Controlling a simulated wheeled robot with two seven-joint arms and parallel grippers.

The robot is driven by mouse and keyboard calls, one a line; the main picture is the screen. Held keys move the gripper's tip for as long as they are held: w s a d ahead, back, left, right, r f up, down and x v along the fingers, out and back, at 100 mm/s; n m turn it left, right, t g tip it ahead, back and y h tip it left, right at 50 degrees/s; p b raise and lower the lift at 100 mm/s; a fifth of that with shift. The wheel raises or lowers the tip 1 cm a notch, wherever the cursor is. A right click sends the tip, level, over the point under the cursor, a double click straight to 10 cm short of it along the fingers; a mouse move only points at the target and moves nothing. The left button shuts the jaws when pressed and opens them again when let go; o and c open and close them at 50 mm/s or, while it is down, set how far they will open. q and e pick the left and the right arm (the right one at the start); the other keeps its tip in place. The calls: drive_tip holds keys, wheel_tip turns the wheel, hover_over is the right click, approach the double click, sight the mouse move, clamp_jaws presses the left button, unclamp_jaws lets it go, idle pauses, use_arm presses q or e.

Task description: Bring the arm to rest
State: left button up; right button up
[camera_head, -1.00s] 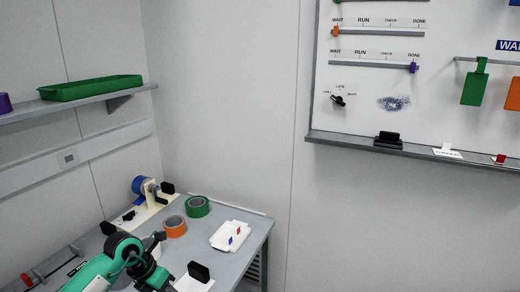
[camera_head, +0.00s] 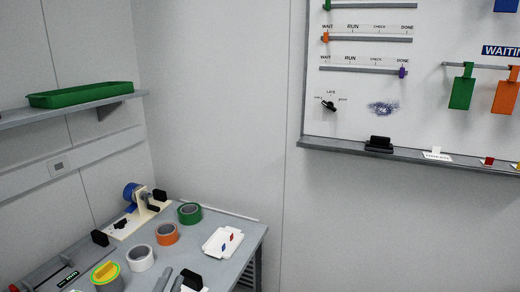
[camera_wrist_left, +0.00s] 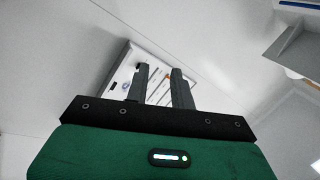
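The rest of the left arm is hidden below the head view. My right gripper is not in view.
A shelf (camera_head: 60,111) holds a green tray (camera_head: 88,94). The whiteboard (camera_head: 345,115) hangs at right.

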use_arm(q)
drive_tip(key=s+a+f+n+g+y, duration=0.3)
drive_tip(key=s+f+n+g, duration=0.25)
drive_tip(key=f, duration=0.25)
drive_tip(key=s+a+f+n+g+y, duration=0.3)
drive_tip(key=s+f+n+g, duration=0.15)
drive_tip(key=s+f, duration=0.2)
drive_tip(key=s+d+f+n+g+h, duration=0.1)
drive_tip(key=s+d+f+g, duration=0.2)
drive_tip(key=s, duration=0.5)
drive_tip(key=s+f+n+g+h, duration=0.1)
drive_tip(key=s+f+g, duration=0.3)
drive_tip(key=s, duration=0.3)
wheel_tip(320, 180, down, 29)
drive_tip(key=g, duration=0.1)
drive_tip(key=s+a+f+g, duration=0.1)
drive_tip(key=s+a+f, duration=0.2)
drive_tip(key=s+f, duration=1.6)
wheel_tip(320, 180, down, 3)
drive_tip(key=shift+s+r+g, duration=0.2)
drive_tip(key=shift+s+g, duration=0.05)
drive_tip(key=shift+g, duration=0.05)
